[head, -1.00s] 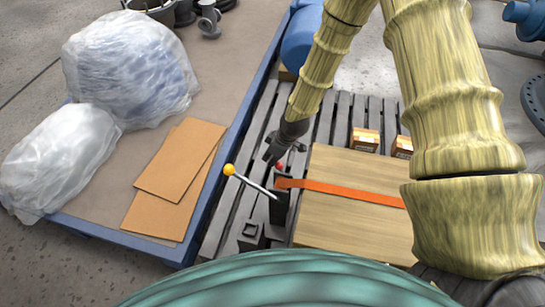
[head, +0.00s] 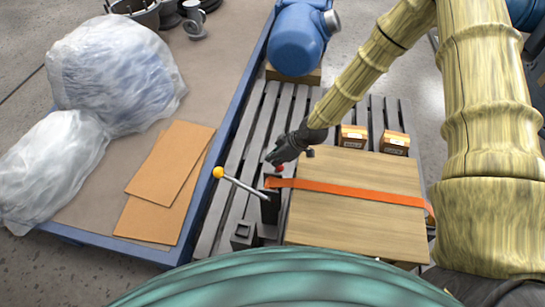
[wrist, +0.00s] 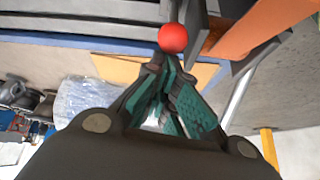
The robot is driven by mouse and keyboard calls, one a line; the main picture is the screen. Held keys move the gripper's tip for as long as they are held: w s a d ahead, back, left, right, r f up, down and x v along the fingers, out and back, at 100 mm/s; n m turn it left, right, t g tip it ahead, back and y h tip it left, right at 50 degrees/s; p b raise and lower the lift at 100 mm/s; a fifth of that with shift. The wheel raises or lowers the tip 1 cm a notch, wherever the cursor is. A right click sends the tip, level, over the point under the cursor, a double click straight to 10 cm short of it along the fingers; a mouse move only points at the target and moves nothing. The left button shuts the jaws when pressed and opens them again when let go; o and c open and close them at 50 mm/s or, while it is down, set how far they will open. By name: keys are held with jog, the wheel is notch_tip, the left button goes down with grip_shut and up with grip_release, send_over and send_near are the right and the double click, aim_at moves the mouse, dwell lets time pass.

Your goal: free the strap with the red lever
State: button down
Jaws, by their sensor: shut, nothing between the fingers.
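The red lever shows as a small red knob (head: 280,168) by the dark ratchet housing (head: 270,205), at the left edge of a wooden box. In the wrist view the red knob (wrist: 173,38) is just beyond my fingertips. An orange strap (head: 350,193) runs from the housing across the box top to its right edge and lies flat. My gripper (head: 275,160) is shut and empty, just above and beside the red knob; I cannot tell whether it touches. It also shows shut in the wrist view (wrist: 165,66). The red lever's shaft is hidden.
A second lever with a yellow knob (head: 218,172) sticks out left of the housing. The wooden box (head: 350,228) stands on a grey slatted pallet (head: 245,155). Two small cartons (head: 352,137) and a blue motor-like body (head: 300,40) stand behind. Plastic-wrapped bundles (head: 115,75) lie left.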

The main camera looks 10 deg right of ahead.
jog(key=shift+s+d+p, duration=0.35)
jog(key=shift+s+d, duration=0.05)
jog(key=shift+d, duration=0.4)
jog(key=shift+s+d+f, duration=0.25)
jog(key=shift+s+d, duration=0.1)
jog(key=shift+d, duration=0.1)
jog(key=shift+s+f, duration=0.1)
jog(key=w+a+r+p, duration=0.2)
jog(key=w+a+r, duration=0.1)
send_near(282, 165)
jog(key=w+r, duration=0.1)
jog(key=w+a+r, duration=0.1)
jog(key=shift+r, duration=0.35)
